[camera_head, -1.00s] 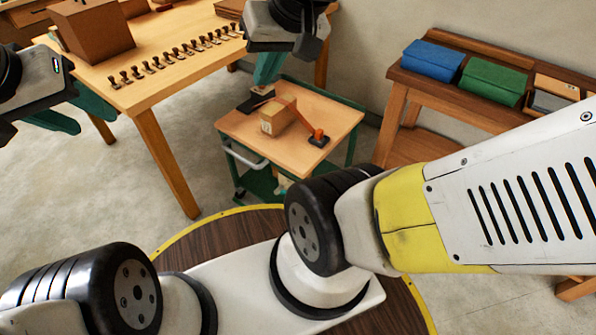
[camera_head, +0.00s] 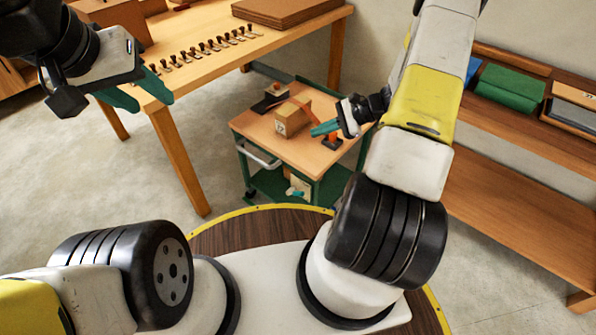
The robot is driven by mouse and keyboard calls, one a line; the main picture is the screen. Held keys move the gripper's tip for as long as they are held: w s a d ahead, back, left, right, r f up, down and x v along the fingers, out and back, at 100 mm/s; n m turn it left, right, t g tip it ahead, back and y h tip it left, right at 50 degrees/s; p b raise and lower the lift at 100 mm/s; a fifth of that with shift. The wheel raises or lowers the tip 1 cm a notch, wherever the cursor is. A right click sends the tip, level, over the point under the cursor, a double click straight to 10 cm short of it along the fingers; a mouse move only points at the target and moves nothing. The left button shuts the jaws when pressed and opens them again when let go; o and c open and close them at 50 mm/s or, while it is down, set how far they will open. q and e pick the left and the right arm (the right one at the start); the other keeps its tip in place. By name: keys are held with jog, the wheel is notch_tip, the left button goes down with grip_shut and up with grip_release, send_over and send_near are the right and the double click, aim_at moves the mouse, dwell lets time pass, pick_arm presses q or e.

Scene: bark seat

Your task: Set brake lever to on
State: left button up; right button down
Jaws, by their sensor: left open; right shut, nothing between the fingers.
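A small cart (camera_head: 262,131) with a wooden top and green frame stands ahead. On it is a pale wooden block (camera_head: 292,117) with an orange-red bar beside and behind it; this may be the brake lever, but I cannot tell its setting. A small black base (camera_head: 332,143) is at the cart's right, partly behind my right gripper. My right gripper (camera_head: 314,131) is shut and empty, its green fingers pointing left, just right of the block; I cannot tell whether it touches anything. My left gripper (camera_head: 150,102) is open and empty in front of the long table, away from the cart.
A long wooden table (camera_head: 225,50) at the left holds a row of small dark-topped pieces (camera_head: 207,48) and brown boxes. A wooden bench (camera_head: 530,130) at the right carries a green box (camera_head: 509,88). Bare floor (camera_head: 60,180) lies left of the cart.

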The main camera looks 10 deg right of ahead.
jog(key=s+d+f+m+t+h, duration=0.1)
jog(key=s+f+m+t, duration=0.2)
jog(key=f, duration=0.9)
jog(key=s+d+f+m+t+h, duration=0.1)
jog(key=s+f+m, duration=0.2)
jog(key=f+m, duration=0.55)
jog(key=s+d+f+m+t+h, duration=0.1)
jog(key=s+f+m+t, duration=0.15)
jog(key=f, duration=1.15)
jog(key=w+a+f, duration=0.1)
jog(key=w+a, duration=0.5)
jog(key=w, duration=0.2)
jog(key=shift+a+n, duration=0.35)
jog(key=shift+n, duration=0.05)
